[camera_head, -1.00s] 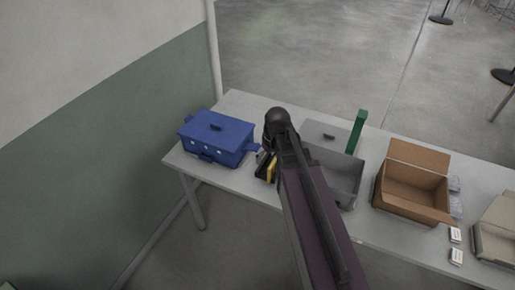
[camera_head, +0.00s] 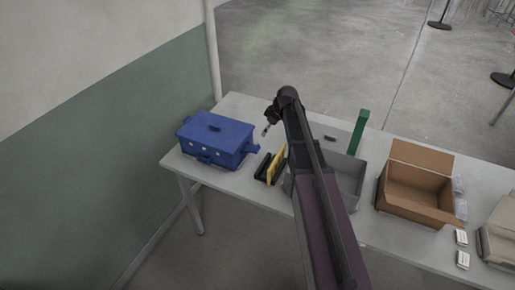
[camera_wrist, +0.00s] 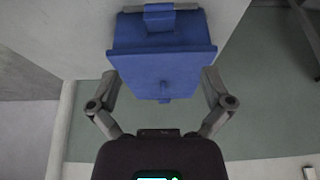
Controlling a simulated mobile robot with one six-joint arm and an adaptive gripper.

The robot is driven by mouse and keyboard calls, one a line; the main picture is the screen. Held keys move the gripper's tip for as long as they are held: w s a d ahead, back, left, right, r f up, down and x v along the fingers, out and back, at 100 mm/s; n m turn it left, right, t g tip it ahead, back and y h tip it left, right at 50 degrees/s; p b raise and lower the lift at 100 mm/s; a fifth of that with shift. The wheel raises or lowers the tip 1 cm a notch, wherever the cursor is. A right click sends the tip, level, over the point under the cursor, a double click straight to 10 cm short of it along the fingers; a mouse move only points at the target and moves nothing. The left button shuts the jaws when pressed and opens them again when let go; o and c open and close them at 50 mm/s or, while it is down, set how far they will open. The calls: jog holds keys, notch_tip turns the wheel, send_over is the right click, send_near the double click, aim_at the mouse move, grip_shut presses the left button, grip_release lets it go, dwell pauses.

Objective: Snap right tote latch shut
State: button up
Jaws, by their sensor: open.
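The blue tote (camera_head: 212,142), with its lid on and a handle on top, stands at the left end of the table. Its right latch (camera_head: 253,149) sticks outward from the right side, apart from the wall. In the wrist view the blue tote (camera_wrist: 162,65) lies ahead, and a latch flap (camera_wrist: 158,18) juts out at the picture's top. My gripper (camera_head: 266,130) is above and right of the tote, partly hidden by my arm. In the wrist view my gripper (camera_wrist: 160,75) is open and empty, its fingers spread either side of the tote, seemingly short of it.
A grey bin (camera_head: 348,185), a green upright block (camera_head: 359,132) and an open cardboard box (camera_head: 418,190) stand farther right. A wall (camera_head: 90,160) is at left.

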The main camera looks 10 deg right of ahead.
aim_at(256, 147)
jog(key=shift+f, duration=0.15)
jog(key=b+x, duration=1.2)
jog(key=x, duration=0.1)
jog(key=shift+f+b, duration=0.25)
jog(key=shift+b, duration=0.1)
dwell(0.4)
